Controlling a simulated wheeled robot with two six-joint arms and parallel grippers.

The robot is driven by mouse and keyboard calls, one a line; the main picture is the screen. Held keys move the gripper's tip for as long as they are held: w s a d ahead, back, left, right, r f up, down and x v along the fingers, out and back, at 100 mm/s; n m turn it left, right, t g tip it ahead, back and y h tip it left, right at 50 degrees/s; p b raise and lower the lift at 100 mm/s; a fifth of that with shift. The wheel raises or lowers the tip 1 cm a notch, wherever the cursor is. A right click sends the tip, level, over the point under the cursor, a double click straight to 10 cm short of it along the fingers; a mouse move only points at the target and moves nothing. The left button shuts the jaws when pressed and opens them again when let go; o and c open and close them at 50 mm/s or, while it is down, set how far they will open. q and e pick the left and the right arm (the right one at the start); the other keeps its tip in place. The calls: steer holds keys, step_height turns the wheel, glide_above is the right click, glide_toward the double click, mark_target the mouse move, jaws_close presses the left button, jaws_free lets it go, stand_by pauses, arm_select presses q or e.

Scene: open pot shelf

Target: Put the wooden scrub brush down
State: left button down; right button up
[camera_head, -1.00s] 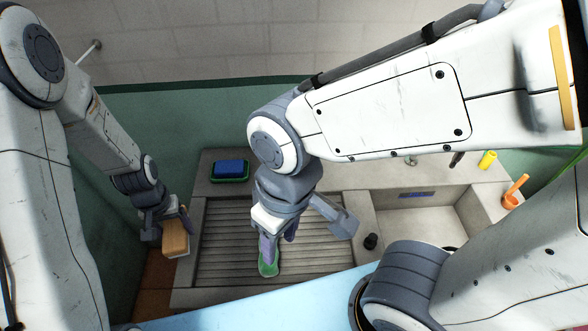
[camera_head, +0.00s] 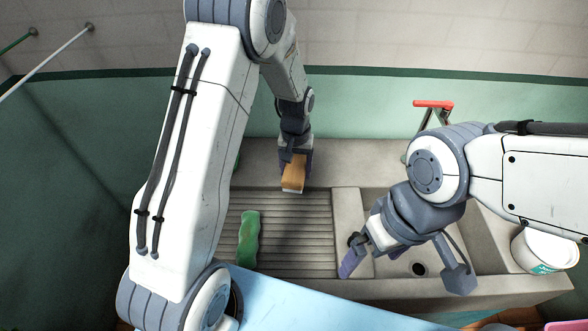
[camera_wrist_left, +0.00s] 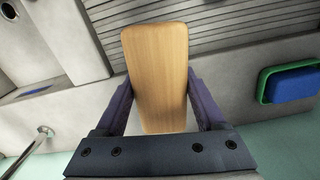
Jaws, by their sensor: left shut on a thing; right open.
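The wooden scrub brush (camera_head: 293,175) has a tan wooden back and a pale strip at its lower end. My left gripper (camera_head: 294,155) is shut on it, over the back ledge of the sink unit, near the drainboard's far edge. In the left wrist view the brush's wooden back (camera_wrist_left: 158,75) sits between the two purple fingers of the gripper (camera_wrist_left: 163,105). Its bristle side is mostly hidden, and I cannot tell whether it touches the ledge. My right gripper (camera_head: 365,262) is open and empty above the basin's left side.
A green object (camera_head: 249,240) lies on the ribbed drainboard (camera_head: 290,225). A blue sponge (camera_wrist_left: 294,86) in a green tray (camera_wrist_left: 263,86) is on the ledge in the left wrist view. A white tub (camera_head: 545,250) stands right of the basin. A red-handled tap (camera_head: 433,104) rises behind it.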

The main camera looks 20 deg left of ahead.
arm_select(q)
steer(key=w+d+r+n+b, duration=0.2)
steer(key=w+d+r+b, duration=0.15)
steer(key=w, duration=0.35)
steer(key=a+f+p, duration=0.1)
steer(key=a+f, duration=0.1)
steer(key=a, duration=0.1)
steer(key=w+a+f+p, duration=0.1)
steer(key=a+f, duration=0.1)
steer(key=a, duration=0.2)
steer(key=w+a+f+p, duration=0.1)
steer(key=a+f+p, duration=0.1)
steer(key=a, duration=0.1)
steer(key=shift+w+a+f, duration=0.15)
steer(key=shift+w+f, duration=0.05)
steer(key=shift+f, duration=0.1)
steer(key=shift+a+f, duration=0.1)
steer(key=shift+f, duration=0.1)
step_height(320, 180, down, 3)
steer(key=shift+f+p, duration=0.15)
steer(key=shift+p, duration=0.6)
steer(key=shift+f, duration=0.25)
arm_select(e)
steer(key=shift+r, duration=0.35)
